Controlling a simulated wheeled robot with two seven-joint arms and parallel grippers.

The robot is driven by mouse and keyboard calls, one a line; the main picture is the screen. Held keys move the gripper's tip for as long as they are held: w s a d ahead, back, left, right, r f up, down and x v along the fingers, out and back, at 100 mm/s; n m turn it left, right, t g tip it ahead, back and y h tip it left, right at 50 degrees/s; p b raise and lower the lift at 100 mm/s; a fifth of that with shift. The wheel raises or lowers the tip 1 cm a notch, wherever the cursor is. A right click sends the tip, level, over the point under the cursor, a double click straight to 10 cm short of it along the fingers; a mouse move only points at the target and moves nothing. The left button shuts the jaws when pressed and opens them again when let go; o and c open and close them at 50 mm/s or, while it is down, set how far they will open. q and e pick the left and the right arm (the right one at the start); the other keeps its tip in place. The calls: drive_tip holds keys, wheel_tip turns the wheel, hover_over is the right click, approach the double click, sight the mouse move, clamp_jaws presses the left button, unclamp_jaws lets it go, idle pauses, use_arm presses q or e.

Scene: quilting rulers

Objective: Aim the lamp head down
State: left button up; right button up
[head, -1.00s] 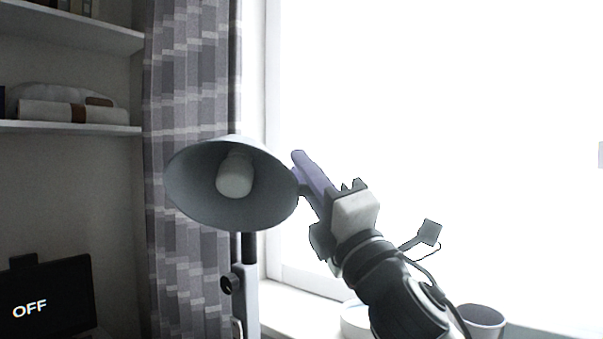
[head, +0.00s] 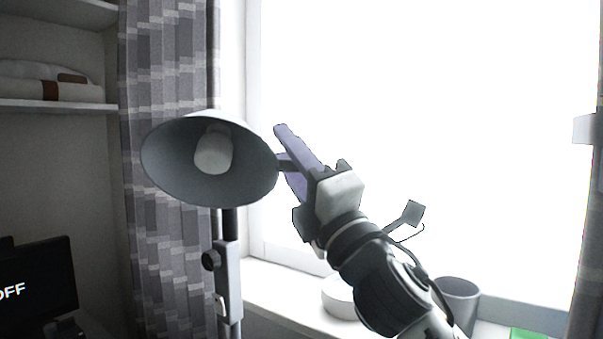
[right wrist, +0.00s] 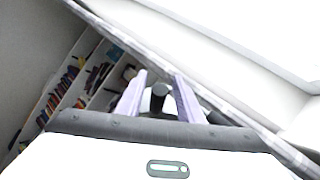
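The grey lamp head (head: 178,172) is a cone shade with its open mouth facing me and a little down. The pale bulb (head: 213,149) shows inside it. A short dark handle (head: 286,163) sticks out from the shade's right edge. My right gripper (head: 279,150) is at that edge, its two purple fingers apart, one above and one below the handle. In the right wrist view a dark round knob (right wrist: 159,92) sits between the open fingers (right wrist: 159,88), with a gap on both sides. My left gripper is not in view.
The lamp's stand (head: 228,275) rises below the shade. A patterned curtain (head: 165,60) hangs behind. On the window sill (head: 275,290) are a white round thing (head: 340,300) and a grey cup (head: 458,298). A dark screen (head: 40,280) is at lower left.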

drive_tip(key=v, duration=0.9)
drive_tip(key=shift+b, duration=0.4)
drive_tip(key=shift+d+f, duration=0.1)
drive_tip(key=shift+f, duration=0.05)
